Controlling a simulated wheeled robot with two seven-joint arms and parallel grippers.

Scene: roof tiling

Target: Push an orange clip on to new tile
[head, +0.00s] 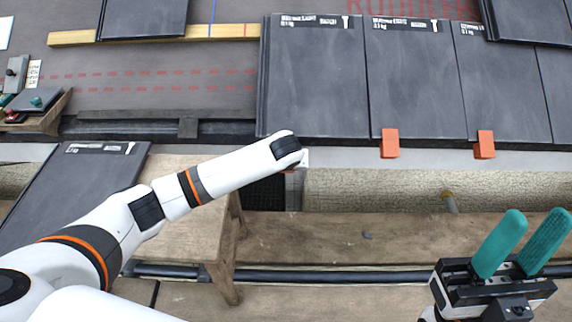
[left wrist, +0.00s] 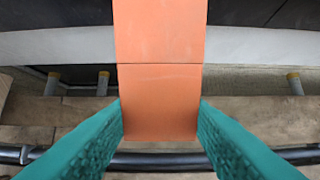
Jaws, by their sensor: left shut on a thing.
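My left gripper (left wrist: 161,108) is shut on an orange clip (left wrist: 160,55) in the left wrist view, with a teal finger on each side. The clip's upper part reaches up over the pale eave strip to the dark tile edge; I cannot tell whether it touches. In the head view my left wrist hides this gripper and clip, at the lower edge of the leftmost dark tile (head: 315,80) of the laid row. My right gripper (head: 537,224) is open and empty at the lower right, away from the tiles.
Orange clips sit on the lower edges of the neighbouring tiles (head: 390,143) (head: 485,145). A loose tile (head: 75,185) leans by a wooden stand (head: 180,220) at left. A wooden batten (head: 160,35) and a parts box (head: 40,120) lie farther up. Planks (head: 330,240) run below the eave.

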